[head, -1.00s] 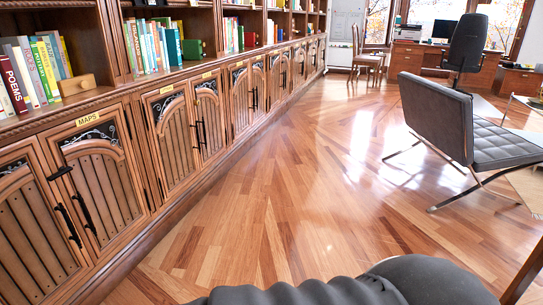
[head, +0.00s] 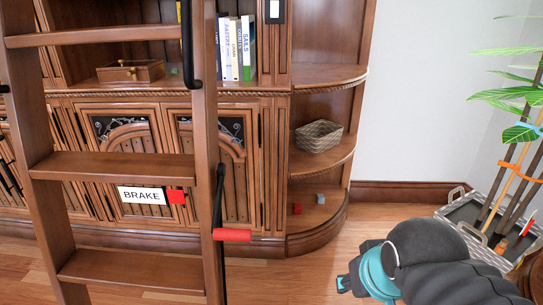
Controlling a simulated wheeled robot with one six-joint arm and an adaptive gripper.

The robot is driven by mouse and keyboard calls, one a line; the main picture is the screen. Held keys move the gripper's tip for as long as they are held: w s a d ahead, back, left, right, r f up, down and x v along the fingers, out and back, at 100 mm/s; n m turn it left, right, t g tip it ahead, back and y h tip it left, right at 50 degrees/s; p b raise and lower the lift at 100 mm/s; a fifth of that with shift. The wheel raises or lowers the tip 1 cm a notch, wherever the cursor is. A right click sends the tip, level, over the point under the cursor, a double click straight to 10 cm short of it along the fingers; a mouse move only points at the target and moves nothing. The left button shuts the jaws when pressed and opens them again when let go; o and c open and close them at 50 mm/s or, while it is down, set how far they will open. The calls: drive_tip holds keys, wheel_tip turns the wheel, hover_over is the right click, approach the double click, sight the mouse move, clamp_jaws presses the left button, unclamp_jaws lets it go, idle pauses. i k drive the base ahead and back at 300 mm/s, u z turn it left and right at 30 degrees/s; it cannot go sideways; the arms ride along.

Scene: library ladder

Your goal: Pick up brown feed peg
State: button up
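A small orange-brown peg (head: 501,246), which looks like the brown feed peg, stands in the planter at the right edge of the head view. A second peg, red and white (head: 527,224), stands just behind and to the right of it. Both are small and partly crowded by the plant stems, so their details are hard to tell. My arm, dark with a teal joint, reaches in at the lower right, left of and nearer than the planter. My gripper itself does not show clearly.
The grey planter (head: 455,203) holds a leafy plant (head: 522,92) with an orange tie. A wooden ladder (head: 110,165) with a BRAKE label (head: 141,195) and red-handled lever (head: 232,235) stands left. A rounded corner shelf (head: 322,210) holds a basket (head: 319,136). Floor shows between shelf and planter.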

sight(504, 243)
drive_tip(key=z, duration=1.65)
